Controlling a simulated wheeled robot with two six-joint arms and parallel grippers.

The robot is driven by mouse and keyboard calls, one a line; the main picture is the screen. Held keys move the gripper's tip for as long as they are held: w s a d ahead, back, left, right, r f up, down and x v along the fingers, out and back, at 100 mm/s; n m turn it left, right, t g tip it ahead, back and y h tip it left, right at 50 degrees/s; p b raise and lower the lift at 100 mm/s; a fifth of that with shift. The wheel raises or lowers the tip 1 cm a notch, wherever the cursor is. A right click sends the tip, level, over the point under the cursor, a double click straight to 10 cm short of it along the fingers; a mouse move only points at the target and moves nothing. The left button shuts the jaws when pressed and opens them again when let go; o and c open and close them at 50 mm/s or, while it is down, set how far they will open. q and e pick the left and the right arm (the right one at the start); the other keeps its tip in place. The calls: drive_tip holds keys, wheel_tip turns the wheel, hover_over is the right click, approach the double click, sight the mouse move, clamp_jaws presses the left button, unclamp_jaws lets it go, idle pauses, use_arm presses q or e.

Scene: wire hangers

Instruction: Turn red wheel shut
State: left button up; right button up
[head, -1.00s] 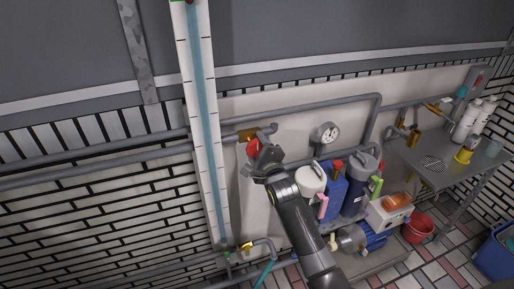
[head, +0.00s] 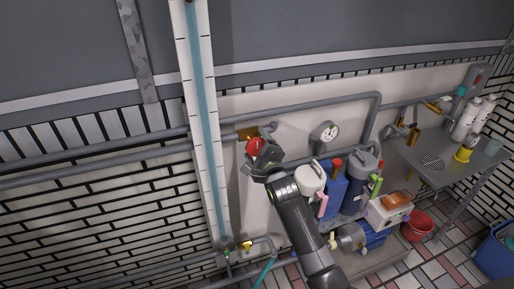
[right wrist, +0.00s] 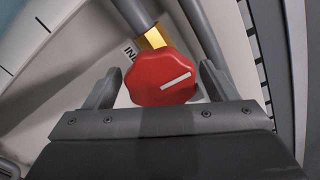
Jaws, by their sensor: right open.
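The red wheel (head: 255,146) sits on a brass valve (head: 247,133) on the grey pipe, just right of the tall white gauge strip. In the right wrist view the red wheel (right wrist: 162,79) has a scalloped rim and a white bar tilted up to the right. My right gripper (head: 259,155) is at the wheel. In the right wrist view its open fingers (right wrist: 155,88) stand one on each side of the wheel, with a gap on both sides. A label partly reading "IN" (right wrist: 130,52) is beside the brass valve body (right wrist: 153,38). My left gripper is not in view.
A pressure gauge (head: 325,132) is on the wall to the right. Below it stand a white jug (head: 311,178), a blue container (head: 331,190) and a dark cylinder (head: 357,190). A metal table (head: 440,160) is at right. A lower valve (head: 246,246) is near the floor.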

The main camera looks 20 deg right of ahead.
drive_tip(key=s+b, duration=0.1)
drive_tip(key=s, duration=1.6)
drive_tip(key=shift+s+d+b, duration=0.2)
drive_tip(key=shift+d+b, duration=0.2)
drive_tip(key=shift+d, duration=0.05)
wheel_tip(320, 180, down, 23)
drive_tip(key=s+d+n+g, duration=0.2)
drive_tip(key=n+g, duration=0.3)
drive_tip(key=n, duration=0.2)
drive_tip(key=s+d+f+n+g+h, duration=0.1)
drive_tip(key=s+f+n+g, duration=0.2)
drive_tip(key=f, duration=0.5)
drive_tip(key=s+d+f+n+g, duration=0.1)
drive_tip(key=s+f+n, duration=0.1)
drive_tip(key=s+f, duration=0.5)
drive_tip(key=s+d+f+n+g, duration=0.1)
drive_tip(key=s+f+n+g, duration=0.1)
drive_tip(key=s+f, duration=0.4)
drive_tip(key=s+d+f+n+g, duration=0.2)
drive_tip(key=s+f+n, duration=0.3)
drive_tip(key=s, duration=1)
drive_tip(key=s+d+f+n+g+h, duration=0.1)
drive_tip(key=s+d+f+n+g, duration=0.1)
drive_tip(key=s+f, duration=0.6)
drive_tip(key=s+n+g, duration=0.1)
drive_tip(key=s, duration=0.1)
drive_tip(key=shift+s+d+f+n+g, duration=0.2)
drive_tip(key=shift+s+f+n+g, duration=0.1)
